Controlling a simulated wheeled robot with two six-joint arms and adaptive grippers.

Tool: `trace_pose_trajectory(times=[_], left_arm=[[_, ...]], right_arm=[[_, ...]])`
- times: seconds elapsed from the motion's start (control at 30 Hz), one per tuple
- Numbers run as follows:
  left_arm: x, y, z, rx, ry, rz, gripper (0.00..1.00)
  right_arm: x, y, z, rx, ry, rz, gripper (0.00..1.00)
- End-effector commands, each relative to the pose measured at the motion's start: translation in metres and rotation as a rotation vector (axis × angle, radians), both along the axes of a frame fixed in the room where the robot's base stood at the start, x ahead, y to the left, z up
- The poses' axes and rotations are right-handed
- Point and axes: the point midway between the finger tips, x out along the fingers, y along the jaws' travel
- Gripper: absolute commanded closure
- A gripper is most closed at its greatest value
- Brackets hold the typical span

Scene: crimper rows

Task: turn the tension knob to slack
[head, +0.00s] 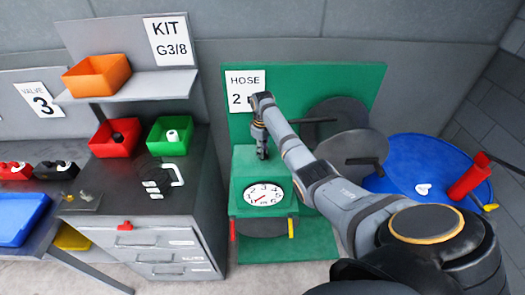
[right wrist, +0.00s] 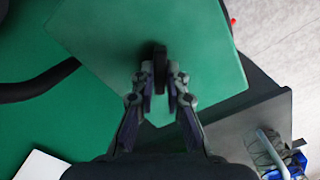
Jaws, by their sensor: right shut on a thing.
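The green crimper (head: 325,80) stands against the back wall by a sign reading HOSE 2. My right gripper (head: 262,153) points down at the top of its green block (head: 245,157). In the right wrist view my right gripper (right wrist: 161,80) is shut on a small dark knob (right wrist: 159,62), which lies between its fingertips above the green block (right wrist: 205,50). I take it for the tension knob; its markings cannot be read, and the fingers hide it in the head view. A round white dial (head: 264,196) is on the block's front. My left gripper is not in view.
Grey discs (head: 352,150) stand right of the block, close behind my right arm. A blue round table (head: 425,160) holds a red cylinder (head: 468,182). A grey cabinet (head: 150,250) with red and green bins stands left. A dark plate (head: 262,228) lies below the dial.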

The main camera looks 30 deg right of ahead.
Motion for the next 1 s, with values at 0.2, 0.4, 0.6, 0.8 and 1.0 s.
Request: trace_pose_trajectory(times=[0.2,0.4,0.6,0.8,1.0], left_arm=[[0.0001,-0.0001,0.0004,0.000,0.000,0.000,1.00],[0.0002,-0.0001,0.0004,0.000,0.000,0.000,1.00],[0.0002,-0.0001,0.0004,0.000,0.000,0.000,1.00],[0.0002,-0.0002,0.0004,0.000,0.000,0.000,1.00],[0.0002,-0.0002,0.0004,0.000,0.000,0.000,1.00]], right_arm=[[0.0028,-0.0011,0.0038,-0.004,-0.011,0.203,1.00],[0.0029,-0.0011,0.0040,-0.005,-0.011,0.373,1.00],[0.0030,-0.0010,0.0041,-0.004,-0.011,0.508,1.00],[0.0031,-0.0010,0.0042,-0.005,-0.011,0.597,1.00],[0.0032,-0.0010,0.0043,-0.005,-0.011,0.641,1.00]])
